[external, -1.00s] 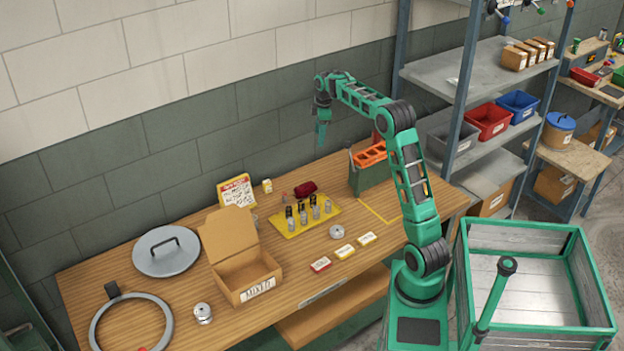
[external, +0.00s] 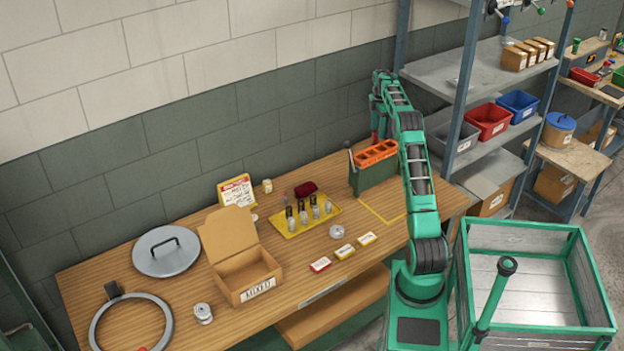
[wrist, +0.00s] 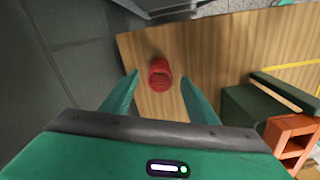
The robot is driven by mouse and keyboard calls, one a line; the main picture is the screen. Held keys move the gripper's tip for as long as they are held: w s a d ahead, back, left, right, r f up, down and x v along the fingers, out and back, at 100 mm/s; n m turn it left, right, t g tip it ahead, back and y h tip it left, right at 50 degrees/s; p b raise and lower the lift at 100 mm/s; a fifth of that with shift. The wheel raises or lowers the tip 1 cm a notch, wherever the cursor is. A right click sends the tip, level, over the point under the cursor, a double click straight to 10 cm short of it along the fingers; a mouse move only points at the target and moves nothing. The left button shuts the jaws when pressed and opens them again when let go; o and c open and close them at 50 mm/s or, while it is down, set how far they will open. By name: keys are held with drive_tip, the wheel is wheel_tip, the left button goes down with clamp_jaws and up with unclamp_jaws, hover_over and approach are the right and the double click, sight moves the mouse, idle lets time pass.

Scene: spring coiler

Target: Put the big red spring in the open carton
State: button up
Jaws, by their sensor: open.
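The big red spring (wrist: 160,75) stands on the wooden bench near its edge by the wall, seen from above in the wrist view. In the external view, only a bit of red shows behind the green box with the orange top, partly hidden by it and my arm. My gripper (wrist: 159,80) is open above the spring, with a finger on either side in the picture and nothing held. The open carton (external: 232,283) sits at the front middle of the bench, flap raised, with a label on its front. Its visible inside looks empty.
The green box with the orange slotted top (external: 372,177) stands close beside the spring. A yellow tray (external: 285,231) with several small cylinders lies between it and the carton. A round lid (external: 165,262) and a ring (external: 95,325) lie at the left.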

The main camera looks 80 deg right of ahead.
sight(376, 137)
drive_tip(key=shift+w+f, duration=0.1)
drive_tip(key=shift+f, duration=3.3)
drive_tip(key=c, duration=1.4)
drive_tip(key=shift+o, duration=0.2)
drive_tip(key=shift+r, duration=0.1)
drive_tip(key=shift+r, duration=0.65)
wheel_tip(376, 137, up, 3)
drive_tip(key=shift+f, duration=0.1)
drive_tip(key=w+a+r, duration=0.5)
drive_tip(key=a+r, duration=0.2)
drive_tip(key=a, duration=0.3)
drive_tip(key=shift+w, duration=0.4)
